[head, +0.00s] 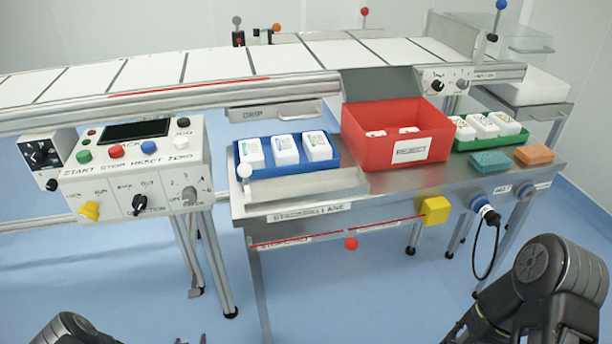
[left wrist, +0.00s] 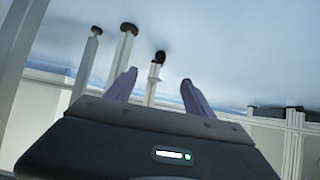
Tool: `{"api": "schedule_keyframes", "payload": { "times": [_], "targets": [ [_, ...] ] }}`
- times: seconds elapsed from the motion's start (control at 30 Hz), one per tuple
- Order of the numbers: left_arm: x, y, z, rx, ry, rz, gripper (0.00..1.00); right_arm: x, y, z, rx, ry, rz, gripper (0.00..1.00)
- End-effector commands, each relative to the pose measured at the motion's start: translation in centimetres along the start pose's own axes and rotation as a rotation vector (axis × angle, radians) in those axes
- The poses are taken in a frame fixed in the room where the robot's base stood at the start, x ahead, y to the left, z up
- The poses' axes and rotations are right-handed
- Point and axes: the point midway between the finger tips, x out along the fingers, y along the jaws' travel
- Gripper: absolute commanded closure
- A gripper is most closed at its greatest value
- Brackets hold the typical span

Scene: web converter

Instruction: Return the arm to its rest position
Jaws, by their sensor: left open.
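My left arm (head: 66,329) shows at the bottom left edge of the head view, low and in front of the machine. The tips of my left gripper (head: 192,340) just show at the bottom edge. In the left wrist view my left gripper (left wrist: 158,90) has its two purple-grey fingers spread apart, with nothing between them. My right arm (head: 550,285) is folded at the bottom right of the head view. Its gripper is out of the picture.
A control box (head: 138,170) stands at the left. A steel bench (head: 400,195) carries a blue tray (head: 270,171) of white packs, a red reject bin (head: 385,152) and a green tray (head: 485,143). A conveyor (head: 215,65) runs behind. Blue floor (head: 330,290) is clear in front.

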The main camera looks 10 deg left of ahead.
Motion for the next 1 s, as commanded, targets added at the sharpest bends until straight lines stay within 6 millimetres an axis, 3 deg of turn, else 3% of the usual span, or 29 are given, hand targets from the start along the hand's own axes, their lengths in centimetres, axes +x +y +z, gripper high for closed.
{"api": "schedule_keyframes", "payload": {
  "times": [0.37,0.57,0.77,0.9,1.0],
  "targets": [
    [-2.0,6.7,-0.1,-0.035,-0.120,0.127,0.38,0.0,0.0,0.0,0.000,0.000,0.000,0.64],
    [-5.2,12.4,0.5,-0.057,-0.250,0.229,0.38,0.0,0.0,0.0,0.000,0.000,0.000,0.64],
    [-11.8,19.2,2.0,-0.067,-0.455,0.345,0.38,0.0,0.0,0.0,0.000,0.000,0.000,0.64],
    [-18.6,22.8,3.9,-0.058,-0.638,0.402,0.38,0.0,0.0,0.0,0.000,0.000,0.000,0.64],
    [-23.4,24.1,5.1,-0.044,-0.758,0.419,0.38,0.0,0.0,0.0,0.000,0.000,0.000,0.64]
  ]
}}
